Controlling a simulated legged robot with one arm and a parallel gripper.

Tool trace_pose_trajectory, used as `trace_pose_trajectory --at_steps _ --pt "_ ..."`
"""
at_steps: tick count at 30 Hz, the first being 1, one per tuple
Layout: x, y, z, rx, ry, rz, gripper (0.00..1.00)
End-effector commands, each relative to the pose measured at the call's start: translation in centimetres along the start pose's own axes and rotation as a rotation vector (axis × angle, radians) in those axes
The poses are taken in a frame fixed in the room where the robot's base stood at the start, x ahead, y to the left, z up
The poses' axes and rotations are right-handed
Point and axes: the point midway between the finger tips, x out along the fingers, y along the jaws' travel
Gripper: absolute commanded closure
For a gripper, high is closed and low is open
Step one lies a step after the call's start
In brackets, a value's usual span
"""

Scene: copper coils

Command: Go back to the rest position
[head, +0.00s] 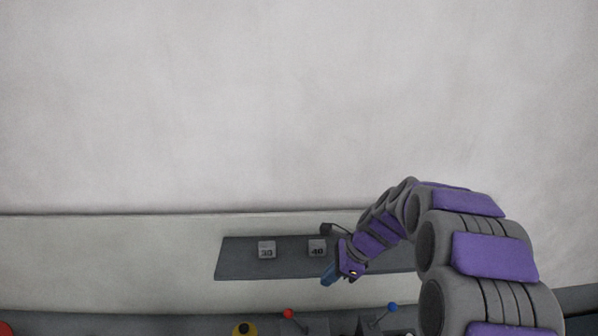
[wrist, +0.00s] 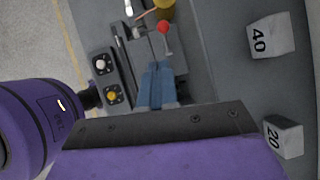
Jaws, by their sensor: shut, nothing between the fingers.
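My gripper (head: 329,274) is at the end of my purple and grey arm, which reaches in from the right in the head view. It hangs in front of the dark shelf (head: 238,266), just below and right of the block marked 40 (head: 317,247). In the wrist view its blue fingers (wrist: 156,85) are together, with nothing between them. The wrist view also shows the block marked 40 (wrist: 270,37) and a block marked 20 (wrist: 283,138) on a grey surface to the right of the fingers.
Another numbered block (head: 267,250) stands on the shelf. Below is a panel with a red-topped lever (head: 288,314), a blue-topped lever (head: 392,307) and a yellow round part (head: 244,329). White (wrist: 102,64) and yellow (wrist: 111,96) knobs show in the wrist view. The wall above is bare.

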Motion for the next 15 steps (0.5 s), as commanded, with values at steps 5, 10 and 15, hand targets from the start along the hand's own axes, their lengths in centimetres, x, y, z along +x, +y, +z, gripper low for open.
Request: trace_pose_trajectory --at_steps 5,10,15 --pt "1.1 4.0 -0.2 -0.175 0.040 0.038 1.00" --pt "2.2 9.7 -1.0 -0.421 0.092 0.104 1.00" --pt "3.3 15.2 -2.5 -0.663 0.140 0.179 1.00"
